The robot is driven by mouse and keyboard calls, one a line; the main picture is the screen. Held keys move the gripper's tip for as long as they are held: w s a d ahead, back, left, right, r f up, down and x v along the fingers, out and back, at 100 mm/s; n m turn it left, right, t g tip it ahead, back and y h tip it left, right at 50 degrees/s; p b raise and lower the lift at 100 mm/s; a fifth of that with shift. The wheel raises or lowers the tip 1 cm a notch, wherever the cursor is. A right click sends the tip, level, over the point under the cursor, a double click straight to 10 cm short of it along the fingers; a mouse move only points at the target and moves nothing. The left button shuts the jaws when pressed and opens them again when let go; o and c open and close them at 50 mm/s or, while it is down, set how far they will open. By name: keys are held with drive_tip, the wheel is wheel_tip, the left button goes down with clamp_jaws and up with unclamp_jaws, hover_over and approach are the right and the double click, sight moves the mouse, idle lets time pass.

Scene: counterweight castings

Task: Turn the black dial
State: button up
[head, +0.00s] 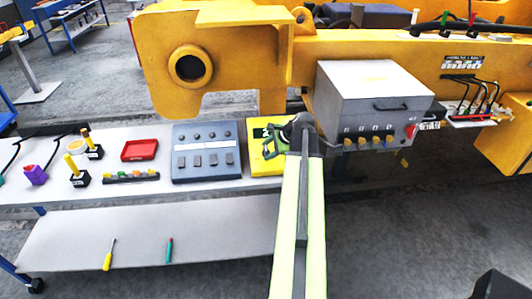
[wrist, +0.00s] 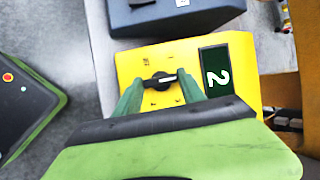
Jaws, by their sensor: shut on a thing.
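The black dial (wrist: 157,81) sits on the face of a yellow box (wrist: 140,62) that carries a dark plate with a white "2". A light mark on the dial's bar points to the right in the wrist view. My gripper (wrist: 158,86) has its two green fingers on either side of the dial and is shut on it. In the head view my gripper (head: 279,138) is over the yellow box (head: 258,165), and my arm hides the box's right part. The dial itself cannot be made out there.
A grey-blue panel (head: 206,173) with knobs and switches stands just left of the yellow box. A red tray (head: 139,150) and small tools share the white bench (head: 120,195). A grey control box (head: 375,90) and the large yellow casting (head: 170,40) stand close behind and right.

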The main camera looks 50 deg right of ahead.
drive_tip(key=shift+d+m, duration=0.15)
drive_tip(key=shift+m, duration=0.15)
drive_tip(key=o, duration=1.4)
drive_tip(key=shift+f, duration=0.1)
drive_tip(key=shift+c, duration=0.2)
drive_tip(key=shift+s+r+p, duration=0.2)
drive_tip(key=shift+r+p, duration=0.15)
drive_tip(key=shift+r, duration=0.05)
drive_tip(key=p+v, duration=1.3)
drive_tip(key=v, duration=0.3)
drive_tip(key=shift+s, duration=0.4)
